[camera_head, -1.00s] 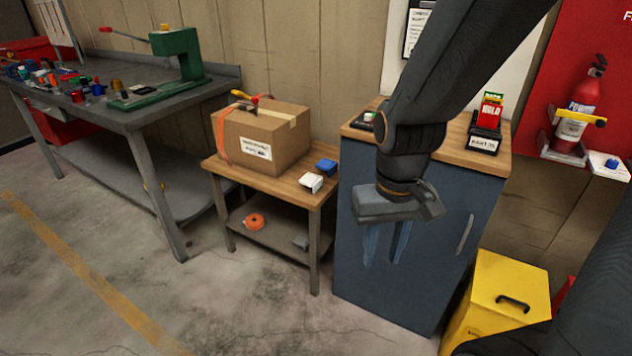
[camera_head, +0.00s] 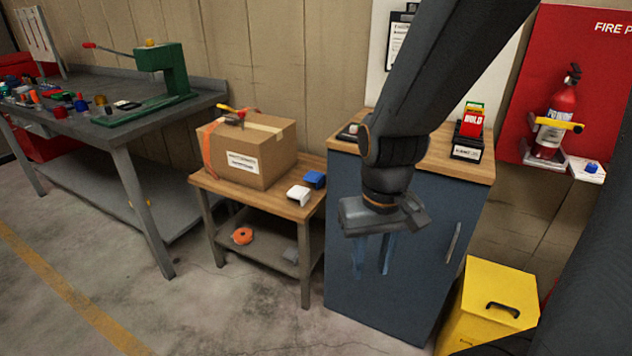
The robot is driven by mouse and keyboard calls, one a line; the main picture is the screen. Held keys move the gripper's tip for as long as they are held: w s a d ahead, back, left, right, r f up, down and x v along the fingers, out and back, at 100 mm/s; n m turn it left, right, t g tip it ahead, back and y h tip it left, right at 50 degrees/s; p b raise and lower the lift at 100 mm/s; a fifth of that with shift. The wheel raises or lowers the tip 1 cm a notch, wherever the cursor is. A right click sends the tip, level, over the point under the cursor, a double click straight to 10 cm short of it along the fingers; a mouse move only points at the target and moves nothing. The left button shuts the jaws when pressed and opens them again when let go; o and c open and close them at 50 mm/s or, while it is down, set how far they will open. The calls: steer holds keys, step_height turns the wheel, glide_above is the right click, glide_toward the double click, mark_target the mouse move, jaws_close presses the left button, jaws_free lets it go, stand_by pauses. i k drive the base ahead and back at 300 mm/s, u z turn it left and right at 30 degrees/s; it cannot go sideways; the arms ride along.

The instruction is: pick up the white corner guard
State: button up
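The white corner guard (camera_head: 298,195) lies on the top of the small wooden table (camera_head: 225,186), near its front right corner. A blue block of similar shape (camera_head: 315,180) lies just behind it to the right. My gripper (camera_head: 374,268) points down in front of the blue cabinet, to the right of the white corner guard and apart from it. Its two blue-grey fingers stand apart with nothing visible between them.
A cardboard box (camera_head: 245,155) with an orange strap fills the left of the small table. The blue cabinet (camera_head: 345,215) stands close on the table's right. A workbench (camera_head: 120,135) is at left, a yellow bin (camera_head: 490,300) at right. The floor in front is clear.

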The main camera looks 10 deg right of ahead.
mark_target(303, 194)
steer(key=u, duration=0.35)
steer(key=i, duration=1.4)
steer(key=z, duration=0.45)
